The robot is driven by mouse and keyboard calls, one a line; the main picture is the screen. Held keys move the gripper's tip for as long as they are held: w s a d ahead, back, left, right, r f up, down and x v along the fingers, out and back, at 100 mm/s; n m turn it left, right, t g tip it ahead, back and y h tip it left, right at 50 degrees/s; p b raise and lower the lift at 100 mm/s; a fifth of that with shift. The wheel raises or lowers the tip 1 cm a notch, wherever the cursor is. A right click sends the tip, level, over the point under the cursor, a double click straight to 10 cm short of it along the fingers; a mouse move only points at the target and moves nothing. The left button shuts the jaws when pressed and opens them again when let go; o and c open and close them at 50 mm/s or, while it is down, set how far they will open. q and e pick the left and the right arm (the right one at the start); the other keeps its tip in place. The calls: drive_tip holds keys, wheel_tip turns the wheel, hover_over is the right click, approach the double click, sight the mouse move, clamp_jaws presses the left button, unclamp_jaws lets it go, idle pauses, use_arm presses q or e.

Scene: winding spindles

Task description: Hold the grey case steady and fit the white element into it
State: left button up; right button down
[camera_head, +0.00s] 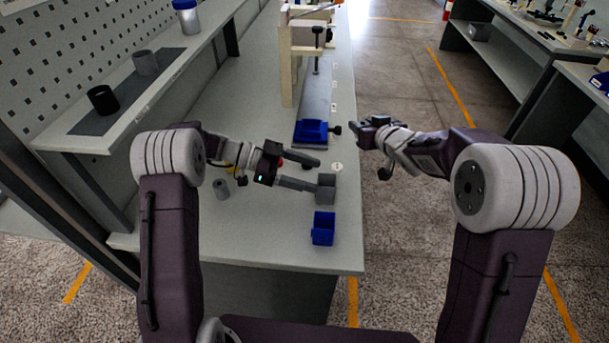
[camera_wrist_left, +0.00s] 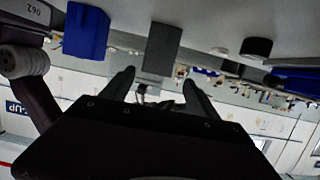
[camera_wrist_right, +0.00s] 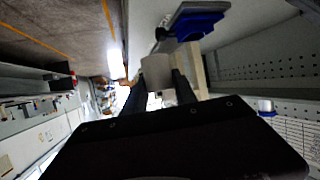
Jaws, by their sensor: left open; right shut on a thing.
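The grey case (camera_head: 325,188) stands on the table, right of my left gripper (camera_head: 316,176). My left gripper is open; its lower finger reaches close to the case, and whether they touch is unclear. In the left wrist view the case (camera_wrist_left: 162,48) is ahead of and between the two fingertips. My right gripper (camera_head: 362,130) is raised at the table's right edge, apart from the case. In the right wrist view it is shut on the white element (camera_wrist_right: 156,72), a pale cylinder at its fingertips. In the head view the element is hard to make out.
A blue bin (camera_head: 323,228) stands in front of the case. A small white disc (camera_head: 337,166) lies behind it. A blue fixture (camera_head: 312,132) stands farther back. Black (camera_head: 102,99) and grey (camera_head: 146,62) cylinders are on the shelf.

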use_arm(q)
drive_tip(key=shift+s+d+f+b, duration=0.25)
drive_tip(key=shift+s+f+b, duration=0.3)
drive_tip(key=shift+f+b, duration=0.2)
use_arm(e)
drive_tip(key=shift+s+d+f, duration=0.25)
drive_tip(key=shift+s+f, duration=0.35)
drive_tip(key=shift+f, duration=0.05)
use_arm(q)
drive_tip(key=shift+w+a+f, duration=0.2)
drive_tip(key=shift+w, duration=0.15)
use_arm(e)
drive_tip(key=shift+w+a+f, duration=0.1)
drive_tip(key=shift+w+f, duration=0.1)
drive_tip(key=shift+w, duration=0.15)
use_arm(q)
drive_tip(key=shift+s+d+r, duration=0.1)
drive_tip(key=shift+s, duration=0.05)
drive_tip(key=shift+d, duration=0.25)
drive_tip(key=x, duration=0.7)
use_arm(e)
drive_tip(key=s+a+r, duration=0.4)
drive_tip(key=s, duration=0.3)
drive_tip(key=s+a+r, duration=0.3)
drive_tip(key=s+a, duration=0.2)
drive_tip(key=s, duration=0.2)
drive_tip(key=shift+r+n+y, duration=0.4)
use_arm(q)
drive_tip(key=shift+c, duration=0.3)
drive_tip(key=c, duration=1.4)
